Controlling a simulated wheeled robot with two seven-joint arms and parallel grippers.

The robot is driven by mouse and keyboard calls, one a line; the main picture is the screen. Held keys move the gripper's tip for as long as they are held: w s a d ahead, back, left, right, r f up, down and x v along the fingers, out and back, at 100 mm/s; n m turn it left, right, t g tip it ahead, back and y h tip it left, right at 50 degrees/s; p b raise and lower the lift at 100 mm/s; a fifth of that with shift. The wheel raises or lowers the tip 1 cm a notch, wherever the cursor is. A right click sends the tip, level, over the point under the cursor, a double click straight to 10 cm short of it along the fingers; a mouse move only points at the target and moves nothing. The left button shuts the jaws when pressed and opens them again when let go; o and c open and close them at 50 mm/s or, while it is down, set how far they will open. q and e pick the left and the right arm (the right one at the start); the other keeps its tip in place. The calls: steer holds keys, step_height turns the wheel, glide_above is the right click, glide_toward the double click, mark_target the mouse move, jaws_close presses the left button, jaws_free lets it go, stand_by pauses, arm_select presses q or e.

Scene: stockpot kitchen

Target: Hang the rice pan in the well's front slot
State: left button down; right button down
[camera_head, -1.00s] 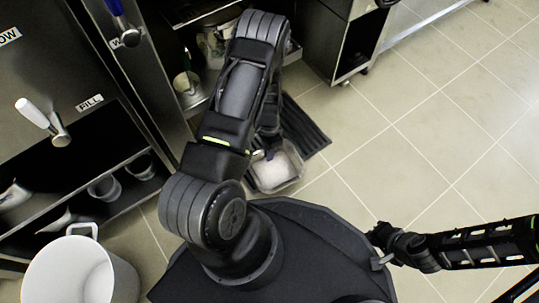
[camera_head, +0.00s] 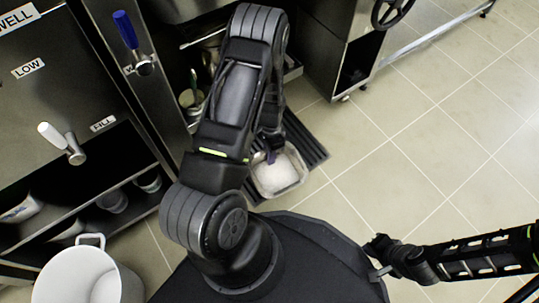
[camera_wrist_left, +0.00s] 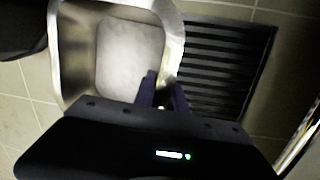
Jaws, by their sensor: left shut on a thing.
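The rice pan (camera_head: 280,174) is a metal pan with white rice in it. My left gripper (camera_head: 270,155) is shut on its rim and holds it low in front of my base. In the left wrist view the rice pan (camera_wrist_left: 72,50) fills the upper left, and the fingers of my left gripper (camera_wrist_left: 163,92) close on its near right rim. The well's cabinet front (camera_head: 60,100), labelled WELL and LOW, stands at the left; its slots are not in view. My right gripper (camera_head: 377,258) is at the lower right, away from the pan; its fingers are too small to read.
A dark slatted mat (camera_head: 308,148) lies on the floor beside the pan. A white stockpot (camera_head: 80,278) stands at the lower left. Open shelves (camera_head: 120,185) hold several containers. A dark cabinet (camera_head: 350,45) stands at the top. The tiled floor at right is clear.

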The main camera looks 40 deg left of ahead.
arm_select(q)
steer(key=shift+r, duration=0.1)
steer(key=w+d+r, duration=0.1)
steer(key=r, duration=0.1)
steer(key=w+r, duration=0.2)
steer(key=w+d+r, duration=0.1)
steer(key=w+r, duration=0.1)
steer(key=shift+w+d+r, duration=0.15)
steer(key=shift+d+r, duration=0.15)
steer(key=shift+r, duration=0.1)
steer(key=w+d+r, duration=0.1)
steer(key=d+r, duration=0.2)
steer(key=r, duration=0.7)
steer(key=w+d+r, duration=0.1)
steer(key=d+r, duration=0.3)
steer(key=r, duration=0.6)
steer(key=w+d+r, duration=0.1)
steer(key=d+r, duration=0.3)
steer(key=r, duration=0.6)
steer(key=shift+w+r+m, duration=0.25)
steer(key=shift+w+m, duration=0.15)
